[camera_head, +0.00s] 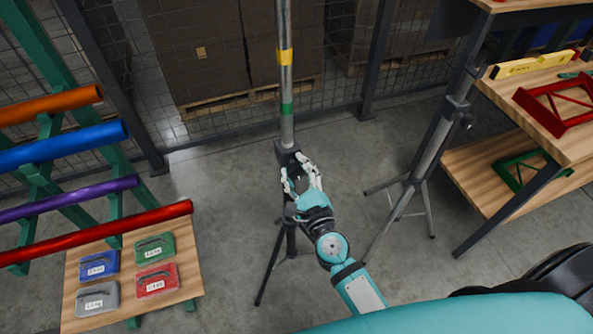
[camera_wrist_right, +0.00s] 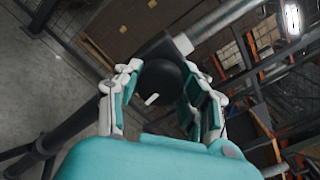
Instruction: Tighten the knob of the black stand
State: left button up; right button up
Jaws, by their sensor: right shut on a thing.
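The black stand (camera_head: 291,240) is a tripod in the middle of the head view. A silver pole (camera_head: 286,90) with a yellow and a green band rises from its black collar (camera_head: 286,153). The stand's knob (camera_wrist_right: 160,82) is a round black part with a small white mark, seen in the right wrist view. My right gripper (camera_head: 303,178) is at the collar in the head view. In the right wrist view its fingers (camera_wrist_right: 157,95) are on both sides of the knob, shut on it. In the head view the fingers hide the knob. My left gripper is out of view.
A grey tripod (camera_head: 412,185) stands to the right, near a wooden workbench (camera_head: 491,180). A rack with coloured tubes (camera_head: 65,143) and a low table (camera_head: 190,262) with several labelled weights stand at left. A mesh fence with boxes is behind. Bare floor surrounds the stand.

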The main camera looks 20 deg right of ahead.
jog(key=shift+m, duration=0.4)
jog(key=o, duration=1.2)
jog(key=s, duration=1.2)
jog(key=shift+d, duration=0.2)
jog(key=shift+f, duration=0.15)
